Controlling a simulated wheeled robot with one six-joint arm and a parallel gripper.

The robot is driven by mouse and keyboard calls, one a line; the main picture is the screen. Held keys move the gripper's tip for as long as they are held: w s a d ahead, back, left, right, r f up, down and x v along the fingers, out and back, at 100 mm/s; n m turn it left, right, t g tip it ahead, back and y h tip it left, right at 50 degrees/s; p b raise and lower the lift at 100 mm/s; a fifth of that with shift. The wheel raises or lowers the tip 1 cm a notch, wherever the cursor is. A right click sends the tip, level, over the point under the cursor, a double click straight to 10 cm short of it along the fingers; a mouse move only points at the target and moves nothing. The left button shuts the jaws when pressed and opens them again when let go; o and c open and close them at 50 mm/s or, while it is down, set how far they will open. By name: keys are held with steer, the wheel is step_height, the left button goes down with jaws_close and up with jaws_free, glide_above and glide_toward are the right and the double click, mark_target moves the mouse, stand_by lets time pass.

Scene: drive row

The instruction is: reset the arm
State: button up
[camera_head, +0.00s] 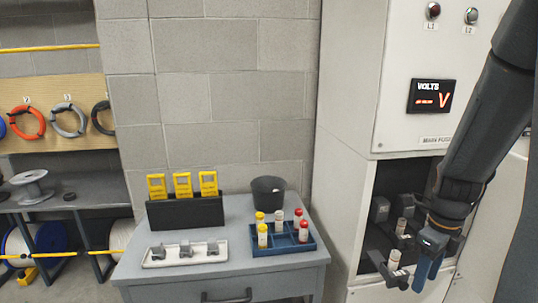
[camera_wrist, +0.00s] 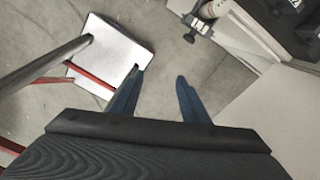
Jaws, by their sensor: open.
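My dark arm reaches down on the right of the head view, in front of the open bay (camera_head: 370,235) of the white cabinet. My gripper (camera_head: 426,272) has blue fingers and hangs at the front of this bay, beside a pale cylinder in a dark holder (camera_head: 393,260). In the wrist view my gripper (camera_wrist: 160,79) is open, its two fingers apart with nothing between them. A pale cylinder in a holder (camera_wrist: 200,24) shows beyond the fingers, apart from them.
A grey table (camera_head: 222,278) carries a blue tray (camera_head: 287,251) of capped cylinders, a white tray (camera_head: 150,263), yellow meters (camera_head: 182,184) and a dark bin (camera_head: 268,193). A pale platform with red legs (camera_wrist: 112,50) stands on the floor in the wrist view.

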steer(key=s+a+r+n, duration=0.1)
steer(key=a+n, duration=1)
steer(key=n, duration=0.4)
steer(key=s+a+r+n+t, duration=0.1)
steer(key=a+r+n, duration=0.1)
steer(key=a+n, duration=0.9)
steer(key=n, duration=0.4)
steer(key=shift+s+a+n, duration=0.3)
steer(key=shift+s, duration=0.1)
